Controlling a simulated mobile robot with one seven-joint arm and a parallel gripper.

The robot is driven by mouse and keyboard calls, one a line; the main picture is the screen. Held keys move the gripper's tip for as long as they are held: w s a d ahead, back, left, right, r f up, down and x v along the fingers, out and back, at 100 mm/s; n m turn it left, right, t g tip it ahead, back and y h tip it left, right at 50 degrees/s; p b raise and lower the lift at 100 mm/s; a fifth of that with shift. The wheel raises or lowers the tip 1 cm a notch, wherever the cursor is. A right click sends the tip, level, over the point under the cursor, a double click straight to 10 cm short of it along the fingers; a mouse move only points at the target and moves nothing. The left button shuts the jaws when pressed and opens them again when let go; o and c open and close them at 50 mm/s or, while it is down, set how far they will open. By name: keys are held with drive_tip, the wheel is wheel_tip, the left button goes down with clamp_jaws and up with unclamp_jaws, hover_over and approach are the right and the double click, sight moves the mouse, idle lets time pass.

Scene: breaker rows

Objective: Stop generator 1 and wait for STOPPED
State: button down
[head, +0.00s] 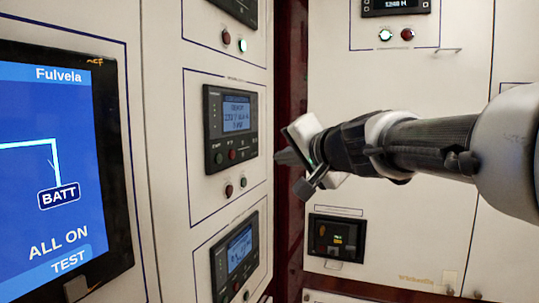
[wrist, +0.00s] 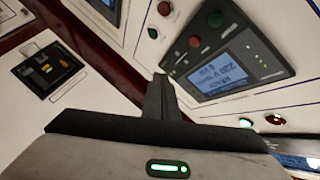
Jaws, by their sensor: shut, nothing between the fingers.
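A dark generator controller (head: 214,110) with a lit blue-grey screen (head: 237,117) sits in the middle of the left cabinet column. Its text is too blurred to read surely. A green button (head: 219,158) and a red button (head: 231,154) lie below the screen. The wrist view shows the controller tilted, with its red button (wrist: 195,41) and green button (wrist: 215,18). I cannot tell which generator number it bears. My gripper (head: 279,157) is shut and empty, right of the controller in the head view. Its fingertips (wrist: 160,79) appear beside the controller, apart from the buttons.
Similar controllers sit below (head: 219,268) and above. A lit lamp (head: 242,45) and a red lamp (head: 227,37) are above the middle controller. A large blue touchscreen (head: 45,220) is at left. A small black device (head: 336,239) is on the right cabinet below my arm.

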sight(235, 156)
drive_tip(key=w+a+p, duration=0.2)
drive_tip(key=w+a, duration=0.1)
drive_tip(key=a, duration=0.5)
drive_tip(key=shift+a, duration=0.1)
idle(2.0)
drive_tip(key=shift+w+a, duration=0.1)
drive_tip(key=shift+a, duration=0.15)
drive_tip(key=shift+w+a, duration=0.1)
drive_tip(key=shift+a, duration=0.3)
idle(0.7)
drive_tip(key=shift+d, duration=0.1)
drive_tip(key=shift+s+d, duration=0.3)
drive_tip(key=shift+d, duration=0.35)
drive_tip(key=shift+s+d+b, duration=0.3)
drive_tip(key=shift+d+b, duration=0.15)
drive_tip(key=shift+d, duration=0.35)
drive_tip(key=shift+s+d+b, duration=0.25)
drive_tip(key=shift+d+b, duration=0.25)
drive_tip(key=shift+d, duration=0.3)
drive_tip(key=shift+s+d+b, duration=0.3)
drive_tip(key=shift+d+b, duration=0.15)
drive_tip(key=shift+d, duration=0.35)
